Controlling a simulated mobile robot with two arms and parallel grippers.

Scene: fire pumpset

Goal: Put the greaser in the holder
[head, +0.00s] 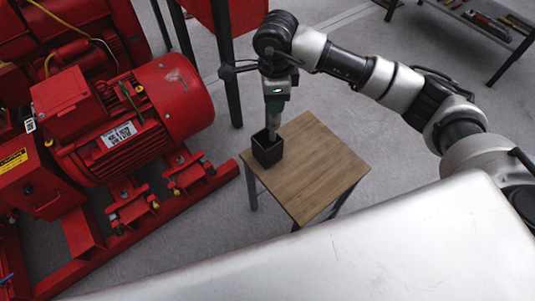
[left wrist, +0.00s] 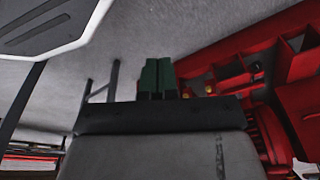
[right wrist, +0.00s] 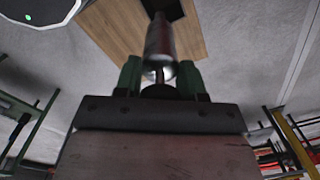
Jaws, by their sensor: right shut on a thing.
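The greaser (head: 272,119) is a grey metal cylinder, pointing down from my right gripper (head: 274,103). The right wrist view shows the greaser (right wrist: 160,42) between the green fingers of that gripper (right wrist: 160,78), which is shut on it. The holder (head: 268,153) is a black open-topped box near the left corner of a small wooden table. The greaser's lower end is at the holder's opening; I cannot tell how far inside it is. The holder (right wrist: 165,8) also shows at the top of the right wrist view. My left gripper (left wrist: 157,75) shows only in the left wrist view, fingers together and empty.
The wooden table (head: 318,165) is otherwise bare. A red pump motor (head: 125,120) on a red base frame stands left of it. A dark shelf (head: 480,22) with items stands at the top right. Grey floor lies open between them.

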